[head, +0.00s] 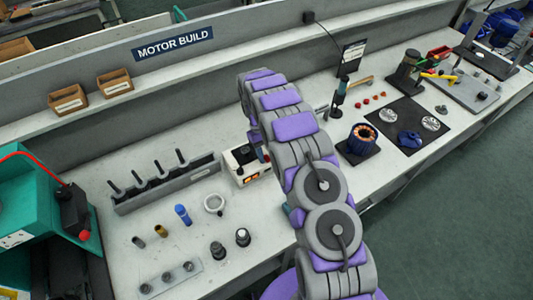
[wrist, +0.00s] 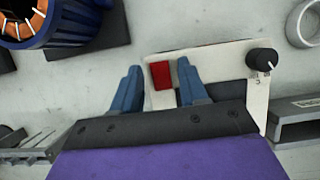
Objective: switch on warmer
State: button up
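The warmer (head: 240,160) is a small cream-white box with an orange display, in the middle of the bench and partly hidden by my arm in the head view. In the wrist view the warmer (wrist: 257,88) shows a black dial (wrist: 262,58) on its right and a red rocker switch (wrist: 161,75) on its left. My gripper (wrist: 160,72) has its two blue fingers apart, with the red switch showing between the fingertips. I cannot tell whether a finger touches the warmer. In the head view my arm hides most of the gripper.
A blue motor stator with orange windings (head: 362,140) stands right of the arm on a black pad; it also shows in the wrist view (wrist: 40,20). A grey tool rack (head: 165,188) is left of the warmer.

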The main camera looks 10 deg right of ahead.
jog(key=shift+o, duration=0.4)
jog(key=shift+r, duration=0.1)
jog(key=p+v, duration=1)
jog(key=v, duration=0.7)
jog(key=shift+a, duration=0.1)
jog(key=shift+r, duration=0.1)
